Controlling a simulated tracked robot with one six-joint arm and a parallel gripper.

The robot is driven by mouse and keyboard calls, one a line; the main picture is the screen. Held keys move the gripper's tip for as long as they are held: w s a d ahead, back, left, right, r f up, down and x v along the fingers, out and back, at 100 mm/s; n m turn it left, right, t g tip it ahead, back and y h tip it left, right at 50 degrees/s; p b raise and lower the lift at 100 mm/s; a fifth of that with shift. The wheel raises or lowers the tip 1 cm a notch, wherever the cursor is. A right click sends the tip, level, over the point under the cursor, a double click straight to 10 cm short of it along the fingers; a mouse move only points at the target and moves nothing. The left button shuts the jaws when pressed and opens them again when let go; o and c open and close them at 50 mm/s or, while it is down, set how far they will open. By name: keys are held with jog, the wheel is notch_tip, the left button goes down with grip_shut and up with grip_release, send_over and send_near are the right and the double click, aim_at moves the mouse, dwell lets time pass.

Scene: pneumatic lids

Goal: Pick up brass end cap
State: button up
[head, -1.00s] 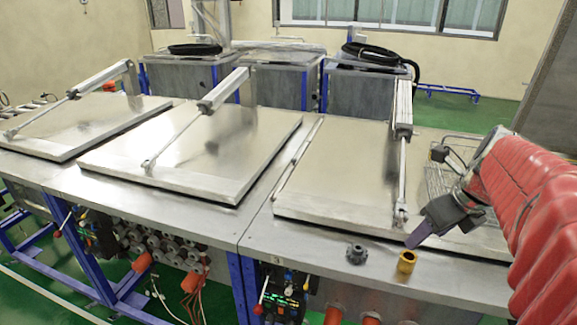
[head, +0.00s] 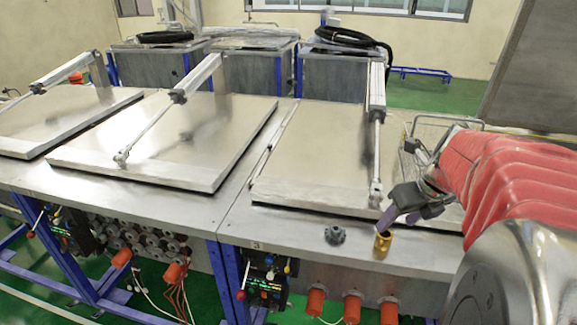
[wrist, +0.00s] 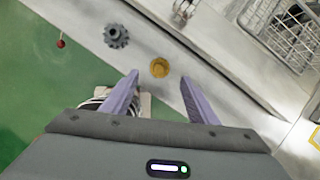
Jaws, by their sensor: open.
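The brass end cap (head: 383,241) stands on the front strip of the steel bench top, in front of the right lid. In the wrist view the brass end cap (wrist: 160,67) lies ahead of the fingertips, between their lines. My gripper (head: 390,219) is just above and behind the cap in the head view. In the wrist view my gripper (wrist: 158,76) has its two purple fingers apart with nothing between them. I cannot tell the exact height of the fingertips over the cap.
A dark grey gear-like part (head: 335,234) stands left of the cap, and also shows in the wrist view (wrist: 116,36). The closed right lid (head: 320,160) is behind. A wire basket (wrist: 283,30) lies to the right. The bench's front edge is close.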

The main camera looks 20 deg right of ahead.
aim_at(385, 234)
jog(key=shift+x, duration=2)
jog(key=shift+x, duration=2.6)
grip_shut()
